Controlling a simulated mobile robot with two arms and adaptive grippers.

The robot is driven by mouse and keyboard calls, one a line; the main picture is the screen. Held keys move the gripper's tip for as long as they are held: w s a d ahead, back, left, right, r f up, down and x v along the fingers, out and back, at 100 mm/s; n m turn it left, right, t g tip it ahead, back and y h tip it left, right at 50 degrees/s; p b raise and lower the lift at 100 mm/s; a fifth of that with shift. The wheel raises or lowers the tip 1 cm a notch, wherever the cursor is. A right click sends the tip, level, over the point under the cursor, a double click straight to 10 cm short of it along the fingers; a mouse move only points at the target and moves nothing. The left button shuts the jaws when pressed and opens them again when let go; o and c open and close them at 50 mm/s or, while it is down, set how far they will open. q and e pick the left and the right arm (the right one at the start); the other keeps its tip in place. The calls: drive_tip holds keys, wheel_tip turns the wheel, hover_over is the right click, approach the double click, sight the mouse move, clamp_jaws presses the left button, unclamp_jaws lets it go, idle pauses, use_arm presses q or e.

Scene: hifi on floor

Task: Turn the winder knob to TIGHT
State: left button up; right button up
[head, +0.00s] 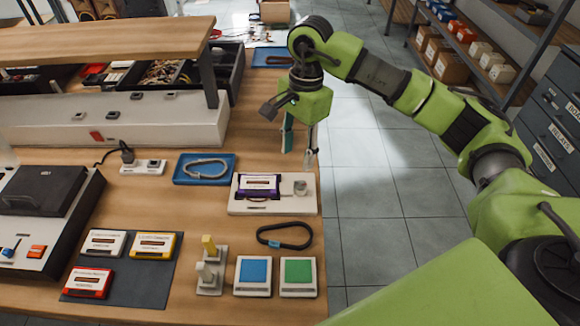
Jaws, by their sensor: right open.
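The winder (240,207) is a white block near the right edge of the wooden table, with a purple cassette (259,184) lying on it. A small grey knob (300,188) stands on its right side; the TIGHT marking cannot be read at this size. My right gripper (299,155) is open and empty, pointing down above the back right of the winder. It appears apart from the knob. My left gripper is not in view.
A blue tray (205,181) with a looped cable lies left of the winder. A black loop (285,236) and blue (253,275) and green (297,275) pads lie in front. Several cassettes rest on a dark mat (146,290). A wooden shelf (110,40) stands behind.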

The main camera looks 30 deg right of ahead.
drive_tip(key=r, duration=0.1)
drive_tip(key=h+p, duration=0.1)
drive_tip(key=p, duration=0.1)
hover_over(300, 185)
drive_tip(key=shift+n, duration=0.3)
drive_tip(key=f, duration=0.5)
drive_tip(key=shift+s+f, duration=0.2)
wheel_tip(300, 185, down, 7)
drive_tip(key=shift+w+p, duration=0.1)
drive_tip(key=shift+p, duration=0.45)
drive_tip(key=shift+f, duration=0.25)
drive_tip(key=shift+w+f, duration=0.1)
drive_tip(key=shift+f, duration=0.1)
drive_tip(key=shift+c, duration=0.3)
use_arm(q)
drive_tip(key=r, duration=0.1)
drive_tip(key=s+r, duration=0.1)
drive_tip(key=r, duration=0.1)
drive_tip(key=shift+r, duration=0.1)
use_arm(e)
drive_tip(key=c, duration=1)
